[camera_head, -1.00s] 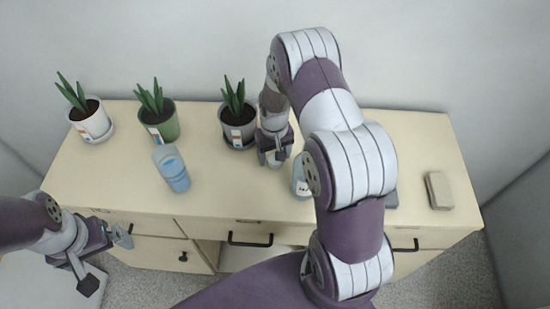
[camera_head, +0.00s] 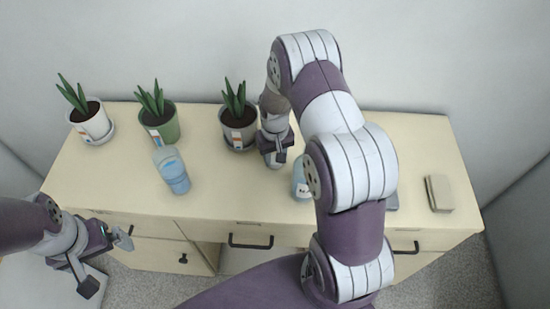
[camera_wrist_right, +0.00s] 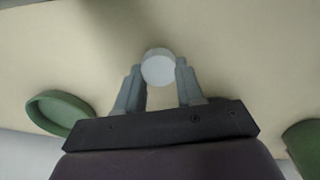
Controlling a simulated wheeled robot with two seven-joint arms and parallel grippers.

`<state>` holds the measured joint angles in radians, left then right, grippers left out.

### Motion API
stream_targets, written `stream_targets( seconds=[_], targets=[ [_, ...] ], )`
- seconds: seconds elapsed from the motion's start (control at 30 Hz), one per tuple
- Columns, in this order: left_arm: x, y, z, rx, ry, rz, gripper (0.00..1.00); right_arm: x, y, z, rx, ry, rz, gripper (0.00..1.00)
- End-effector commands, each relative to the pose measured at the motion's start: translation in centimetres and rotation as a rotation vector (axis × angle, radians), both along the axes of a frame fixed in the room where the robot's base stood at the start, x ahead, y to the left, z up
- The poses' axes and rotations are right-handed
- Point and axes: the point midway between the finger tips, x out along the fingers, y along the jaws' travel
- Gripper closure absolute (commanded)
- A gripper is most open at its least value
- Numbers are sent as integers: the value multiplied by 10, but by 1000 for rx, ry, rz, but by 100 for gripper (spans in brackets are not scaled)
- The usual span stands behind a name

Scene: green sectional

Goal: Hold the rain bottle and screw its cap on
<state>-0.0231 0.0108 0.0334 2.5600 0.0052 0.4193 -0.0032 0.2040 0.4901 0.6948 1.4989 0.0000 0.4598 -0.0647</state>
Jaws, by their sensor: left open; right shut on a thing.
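A second pale blue bottle (camera_head: 300,182) with a dark-marked label is partly hidden behind my right arm. I cannot tell which is the rain bottle. My left gripper (camera_head: 106,262) is open and empty in front of the cabinet's left end, away from both bottles.
Three potted plants, white (camera_head: 92,125), green (camera_head: 160,128) and grey (camera_head: 238,130), line the back of the cabinet top (camera_head: 225,190). A beige block (camera_head: 439,194) lies at the right. A grey item (camera_head: 392,201) is mostly hidden by my right arm.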

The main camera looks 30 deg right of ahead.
Motion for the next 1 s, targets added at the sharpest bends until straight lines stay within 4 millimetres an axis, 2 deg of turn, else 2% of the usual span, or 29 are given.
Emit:
stream_targets(
  seconds=[0.3,0.43,0.6,1.0],
  targets=[
    [0,0,-6,0,0,0,0,1,0,65,-1,-5,0,90],
    [0,0,-7,0,0,0,0,1,0,83,-1,-4,0,90],
    [0,0,-8,0,0,0,0,0,0,91,0,-1,0,90],
    [0,-1,-7,0,1,-3,0,1,3,90,0,-1,5,90]
  ],
)
